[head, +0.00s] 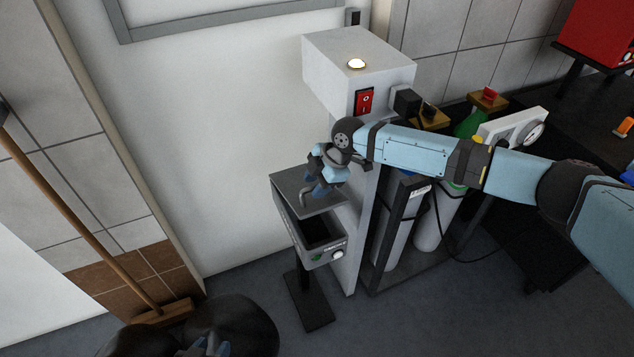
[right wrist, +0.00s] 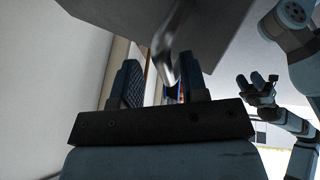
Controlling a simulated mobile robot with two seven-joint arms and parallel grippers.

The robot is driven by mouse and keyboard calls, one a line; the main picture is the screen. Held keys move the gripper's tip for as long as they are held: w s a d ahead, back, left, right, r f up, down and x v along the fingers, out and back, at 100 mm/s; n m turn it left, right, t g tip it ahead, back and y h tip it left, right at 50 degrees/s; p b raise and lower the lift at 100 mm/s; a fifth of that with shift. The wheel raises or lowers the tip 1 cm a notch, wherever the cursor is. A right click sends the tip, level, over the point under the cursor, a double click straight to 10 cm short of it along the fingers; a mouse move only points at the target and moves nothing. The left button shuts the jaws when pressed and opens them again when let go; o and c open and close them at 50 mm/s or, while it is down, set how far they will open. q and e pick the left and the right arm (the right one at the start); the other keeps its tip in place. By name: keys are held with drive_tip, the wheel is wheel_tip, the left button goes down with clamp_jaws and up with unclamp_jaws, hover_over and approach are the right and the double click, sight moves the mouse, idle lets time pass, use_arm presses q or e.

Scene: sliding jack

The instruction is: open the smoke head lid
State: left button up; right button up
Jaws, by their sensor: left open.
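The smoke head is a grey box (head: 289,222) on the side of a white column, with a dark recess in its front. Its flat grey lid (head: 287,182) lies across the top, with a curved metal handle (head: 303,199). My right gripper (head: 318,186) is over the lid at the handle. In the right wrist view its blue fingers (right wrist: 158,84) stand apart, with the metal handle (right wrist: 165,45) reaching between them; contact is unclear. My left gripper (head: 212,347) is low at the bottom edge, away from the lid, and open in the right wrist view (right wrist: 257,88).
The white column (head: 355,65) carries a lamp and a red switch (head: 364,101). Gas cylinders (head: 428,225) stand to its right behind my right arm. A broom (head: 80,225) leans at the left. The white wall beside the box is clear.

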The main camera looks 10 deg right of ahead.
drive_tip(key=shift+s+r, duration=0.15)
drive_tip(key=shift+r, duration=0.4)
wheel_tip(320, 180, up, 19)
